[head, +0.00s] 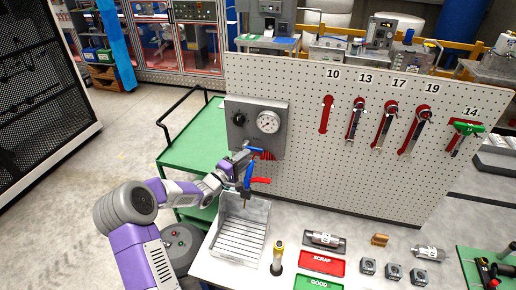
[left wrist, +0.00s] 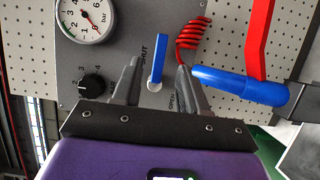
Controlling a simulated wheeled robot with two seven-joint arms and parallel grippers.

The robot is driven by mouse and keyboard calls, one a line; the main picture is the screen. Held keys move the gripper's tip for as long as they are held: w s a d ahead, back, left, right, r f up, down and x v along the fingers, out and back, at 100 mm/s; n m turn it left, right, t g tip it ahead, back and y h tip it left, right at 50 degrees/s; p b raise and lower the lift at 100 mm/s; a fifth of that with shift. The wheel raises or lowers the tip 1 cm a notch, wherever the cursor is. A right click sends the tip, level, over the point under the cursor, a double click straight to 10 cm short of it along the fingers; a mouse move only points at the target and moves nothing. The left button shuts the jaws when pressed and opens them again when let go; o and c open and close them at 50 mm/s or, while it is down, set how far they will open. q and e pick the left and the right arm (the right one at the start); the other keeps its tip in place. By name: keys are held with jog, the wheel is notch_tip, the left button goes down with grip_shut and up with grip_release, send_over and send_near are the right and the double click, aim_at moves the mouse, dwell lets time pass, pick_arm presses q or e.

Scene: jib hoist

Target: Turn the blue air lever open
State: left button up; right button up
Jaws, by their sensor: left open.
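The blue air lever (left wrist: 157,60) stands out from the grey panel (left wrist: 120,55), its pale pivot at its lower end in the left wrist view. It points along the side marked SHUT, with the word OPEN lower down beside the pivot. My left gripper (left wrist: 158,75) is open, one finger on each side of the lever, with visible gaps on both sides. In the head view my left gripper (head: 243,157) is at the panel's lower part, and the blue lever (head: 255,149) shows partly just past it. My right gripper is not in view.
A red coiled hose (left wrist: 192,36) and a blue tool with a red handle (left wrist: 240,86) are close to the right finger. The pressure gauge (head: 268,122) and black knob (head: 239,119) are on the panel. A metal tray (head: 238,238) lies below.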

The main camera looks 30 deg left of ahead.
aim_at(256, 151)
pick_arm(q)
jog(key=w, duration=0.2)
jog(key=w+d+p, duration=0.1)
jog(key=w, duration=0.2)
jog(key=shift+w, duration=0.3)
grip_shut()
